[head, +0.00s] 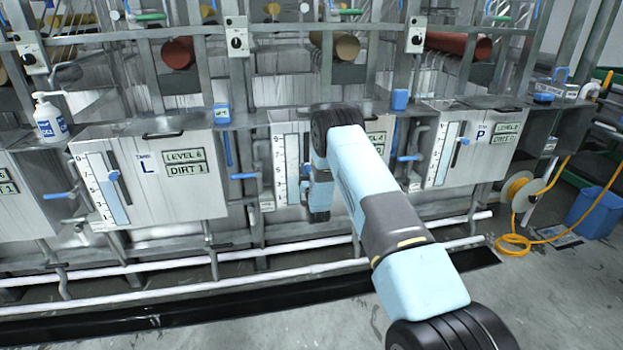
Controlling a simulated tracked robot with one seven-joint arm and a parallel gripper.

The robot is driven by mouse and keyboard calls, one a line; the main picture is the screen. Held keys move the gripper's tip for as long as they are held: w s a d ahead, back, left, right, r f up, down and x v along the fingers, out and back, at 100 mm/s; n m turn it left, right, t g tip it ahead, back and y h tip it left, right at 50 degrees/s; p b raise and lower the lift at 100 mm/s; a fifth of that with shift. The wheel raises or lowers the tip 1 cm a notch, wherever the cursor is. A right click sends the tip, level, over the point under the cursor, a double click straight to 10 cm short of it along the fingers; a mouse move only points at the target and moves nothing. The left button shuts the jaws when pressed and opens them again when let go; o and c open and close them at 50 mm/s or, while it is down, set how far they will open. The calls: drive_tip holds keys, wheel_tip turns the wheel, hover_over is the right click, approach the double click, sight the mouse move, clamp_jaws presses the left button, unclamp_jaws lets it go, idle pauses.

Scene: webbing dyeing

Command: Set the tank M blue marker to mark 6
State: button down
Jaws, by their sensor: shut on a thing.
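Tank M (289,128) is the light metal tank in the middle, largely covered by my arm. Its white scale plate (279,170) has a column of dark marks, with a 9 near the top; most figures are too small to read. A dark upright slot shows right of the scale, and the small blue marker (306,170) sits at its lower part. My gripper (311,173) is at this marker and shut on it; the wrist and forearm hide most of the fingers. I cannot tell which mark the marker stands at.
Tank L (150,200) on the left and tank P (468,158) on the right have similar scales and blue markers. White pipes (150,303) run low along the front. A hose reel (519,191), its orange hose and a blue bin (597,212) stand on the right. The floor in front is clear.

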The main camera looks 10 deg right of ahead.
drive_tip(key=shift+r, duration=1.1)
drive_tip(key=c, duration=0.8)
unclamp_jaws()
drive_tip(key=shift+s+f, duration=0.1)
drive_tip(key=v, duration=1.3)
drive_tip(key=shift+s+f, duration=0.15)
drive_tip(key=shift+s, duration=0.15)
